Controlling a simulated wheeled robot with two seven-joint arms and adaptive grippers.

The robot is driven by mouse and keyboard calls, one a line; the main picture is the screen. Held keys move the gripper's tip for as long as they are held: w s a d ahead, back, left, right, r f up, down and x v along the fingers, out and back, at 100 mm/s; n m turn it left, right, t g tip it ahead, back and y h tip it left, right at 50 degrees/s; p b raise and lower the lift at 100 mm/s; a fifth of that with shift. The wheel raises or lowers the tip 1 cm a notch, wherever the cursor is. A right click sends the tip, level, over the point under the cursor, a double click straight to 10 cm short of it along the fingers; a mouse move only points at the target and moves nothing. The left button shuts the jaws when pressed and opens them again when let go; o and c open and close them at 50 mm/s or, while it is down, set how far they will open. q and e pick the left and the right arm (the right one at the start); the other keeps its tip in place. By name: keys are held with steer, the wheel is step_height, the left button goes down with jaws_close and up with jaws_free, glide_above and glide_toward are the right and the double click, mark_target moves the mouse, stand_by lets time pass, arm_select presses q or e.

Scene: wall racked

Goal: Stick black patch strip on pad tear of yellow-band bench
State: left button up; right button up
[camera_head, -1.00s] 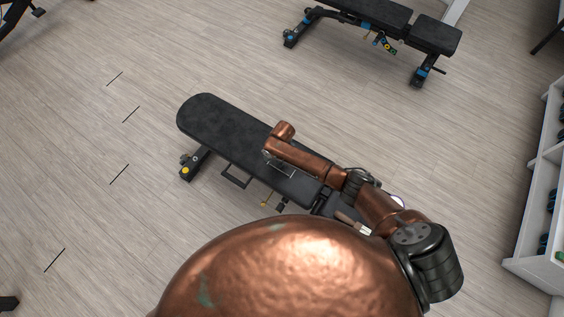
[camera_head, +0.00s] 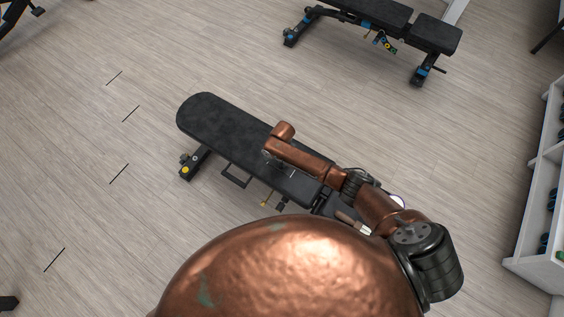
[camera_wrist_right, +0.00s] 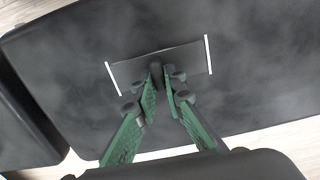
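The yellow-band bench (camera_head: 215,120) has a long black pad and a yellow round mark on its left foot. The black patch strip (camera_wrist_right: 185,60) lies over the pad in the right wrist view, with a white line at each end. My right gripper (camera_wrist_right: 161,78) has green fingers close together on a small dark raised part at the strip's middle. The strip looks flat along the pad; I cannot tell if it is stuck down. I see no tear; the strip or my arm may cover it. In the head view my right wrist hides most of the strip. My left gripper is not in view.
A second bench with blue marks (camera_head: 370,12) stands at the upper right. A white shelf unit (camera_head: 538,190) is at the right edge. The wooden floor left of the yellow-band bench (camera_head: 90,120) is mostly clear, with short dark lines on it.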

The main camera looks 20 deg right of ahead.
steer(key=o, duration=0.5)
steer(key=shift+r, duration=0.1)
step_height(320, 180, up, 12)
steer(key=shift+f, duration=0.1)
stand_by(0.4)
stand_by(0.4)
